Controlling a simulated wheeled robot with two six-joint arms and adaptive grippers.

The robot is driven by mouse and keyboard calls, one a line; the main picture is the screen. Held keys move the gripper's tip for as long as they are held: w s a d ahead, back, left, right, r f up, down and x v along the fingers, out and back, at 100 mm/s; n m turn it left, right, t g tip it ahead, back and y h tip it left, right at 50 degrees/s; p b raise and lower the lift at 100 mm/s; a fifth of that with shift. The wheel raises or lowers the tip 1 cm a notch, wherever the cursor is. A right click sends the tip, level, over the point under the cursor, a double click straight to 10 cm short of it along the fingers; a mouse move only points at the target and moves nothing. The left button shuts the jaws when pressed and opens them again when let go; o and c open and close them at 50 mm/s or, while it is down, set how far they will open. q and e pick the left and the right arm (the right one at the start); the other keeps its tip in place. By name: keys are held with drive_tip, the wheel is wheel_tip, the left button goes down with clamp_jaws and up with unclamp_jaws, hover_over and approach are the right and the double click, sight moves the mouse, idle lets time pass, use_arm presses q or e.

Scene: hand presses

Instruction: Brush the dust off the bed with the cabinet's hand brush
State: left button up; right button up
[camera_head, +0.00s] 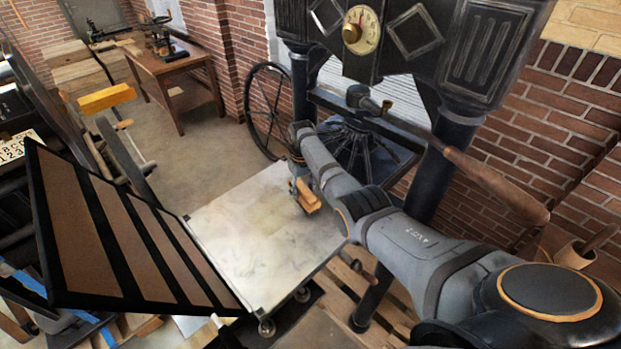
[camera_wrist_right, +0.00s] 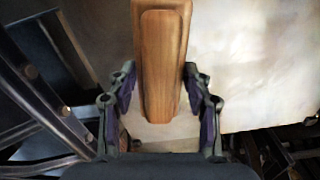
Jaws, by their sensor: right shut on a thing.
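The hand brush (camera_head: 309,196) has a wooden body and is at the right part of the pale, stained press bed (camera_head: 245,240). My right gripper (camera_head: 297,187) is shut on the brush. In the right wrist view the brush (camera_wrist_right: 162,60) lies between the two fingers of the right gripper (camera_wrist_right: 160,92), with the bed (camera_wrist_right: 255,75) behind it. The bristles are hidden, and I cannot tell whether they touch the bed. Dust is hard to tell from the bed's stains. My left gripper is not in view.
A slatted frame (camera_head: 105,235) slants up beside the bed's left edge. The black press column (camera_head: 440,165) and a wooden-handled lever (camera_head: 495,185) stand close to my right arm. A wooden table (camera_head: 165,75) is at the back, with open floor before it.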

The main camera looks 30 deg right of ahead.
drive_tip(key=shift+a+f+b, duration=0.1)
drive_tip(key=shift+a+b, duration=0.2)
drive_tip(key=shift+a, duration=0.9)
drive_tip(key=shift+s+a, duration=0.1)
drive_tip(key=shift+a, duration=0.05)
drive_tip(key=shift+s+a, duration=0.1)
drive_tip(key=shift+a, duration=0.05)
drive_tip(key=a, duration=0.6)
drive_tip(key=shift+s+f, duration=0.1)
drive_tip(key=shift+s, duration=0.25)
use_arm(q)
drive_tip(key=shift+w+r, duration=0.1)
use_arm(e)
drive_tip(key=shift+s+a, duration=0.15)
drive_tip(key=shift+a, duration=0.15)
